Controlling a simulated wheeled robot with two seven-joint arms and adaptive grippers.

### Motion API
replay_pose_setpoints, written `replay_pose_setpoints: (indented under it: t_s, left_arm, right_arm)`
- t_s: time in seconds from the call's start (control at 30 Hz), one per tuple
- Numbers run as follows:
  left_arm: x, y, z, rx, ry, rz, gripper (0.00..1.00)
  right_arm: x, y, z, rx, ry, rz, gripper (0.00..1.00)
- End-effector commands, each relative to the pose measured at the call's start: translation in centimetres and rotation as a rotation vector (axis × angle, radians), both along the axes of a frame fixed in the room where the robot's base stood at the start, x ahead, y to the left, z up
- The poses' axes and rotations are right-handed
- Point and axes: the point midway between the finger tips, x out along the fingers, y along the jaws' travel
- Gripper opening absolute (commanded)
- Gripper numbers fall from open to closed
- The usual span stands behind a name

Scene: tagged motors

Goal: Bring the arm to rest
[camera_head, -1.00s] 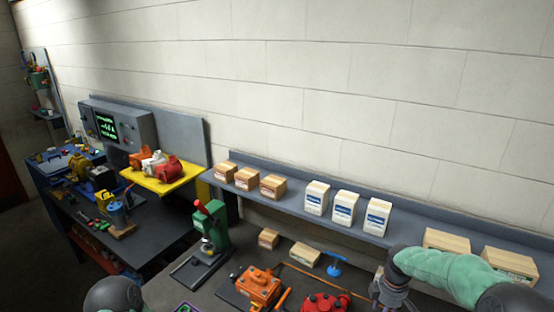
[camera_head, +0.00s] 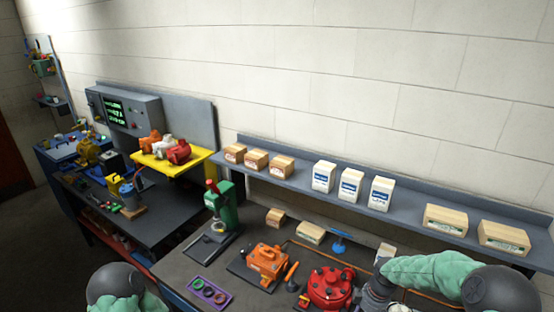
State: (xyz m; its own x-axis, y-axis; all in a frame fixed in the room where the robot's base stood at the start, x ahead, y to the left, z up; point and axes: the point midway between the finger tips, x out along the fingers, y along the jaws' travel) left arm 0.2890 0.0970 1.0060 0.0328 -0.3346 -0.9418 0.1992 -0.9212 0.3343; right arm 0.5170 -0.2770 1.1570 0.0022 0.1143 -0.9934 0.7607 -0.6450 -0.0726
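My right arm (camera_head: 430,273) has a green sleeve and reaches in from the lower right over the bench. My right gripper (camera_head: 372,296) is at the wrist end of this arm, low in the view and just right of a red motor (camera_head: 330,286). Its fingers are too dark and cut off to tell open from shut. Of my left arm only a dark, rounded joint with a green sleeve (camera_head: 115,285) shows at the lower left; my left gripper is out of view. An orange motor (camera_head: 267,262) stands on the bench left of the red one.
A wall shelf (camera_head: 408,209) holds several boxes above the bench. A green press (camera_head: 222,208) and a purple tray of rings (camera_head: 210,292) are at the bench's left. Orange, white and red motors sit on a yellow shelf (camera_head: 198,163) by a grey console (camera_head: 127,112). Bare bench shows around the tray.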

Motion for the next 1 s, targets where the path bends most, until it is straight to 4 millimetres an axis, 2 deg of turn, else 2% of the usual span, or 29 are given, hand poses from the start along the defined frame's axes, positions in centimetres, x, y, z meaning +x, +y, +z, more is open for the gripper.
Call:
replay_pose_setpoints:
  t_s: [0.03,0.17,0.23,0.33,0.43,0.63,0.9,1.0]
  left_arm:
    - [0.0,0.0,0.0,0.0,0.001,0.0,0.55]
    - [-0.1,0.0,0.0,0.0,0.001,0.001,0.55]
    - [-0.1,0.0,0.0,0.0,0.001,0.001,0.55]
    - [-0.1,0.0,0.0,0.0,0.001,0.001,0.55]
    - [0.0,0.0,0.0,0.0,0.001,0.001,0.55]
    - [-0.1,0.0,0.0,0.0,0.001,0.001,0.55]
    - [0.0,0.0,0.0,0.0,0.001,0.001,0.55]
    - [0.0,0.0,-1.8,0.0,0.001,0.001,0.55]
  right_arm:
    - [-0.8,1.0,-1.3,0.021,0.012,-0.029,0.52]
    - [-2.9,3.7,-4.7,0.076,0.032,-0.138,0.52]
    - [-4.6,5.5,-6.9,0.113,0.051,-0.222,0.52]
    - [-8.4,8.8,-10.5,0.171,0.098,-0.395,0.52]
    - [-12.3,11.5,-13.2,0.209,0.143,-0.581,0.52]
    - [-18.6,14.4,-15.7,0.23,0.216,-0.866,0.52]
    - [-25.4,16.2,-16.8,0.204,0.283,-1.148,0.52]
    - [-24.6,16.1,-18.5,0.21,0.269,-1.137,0.52]
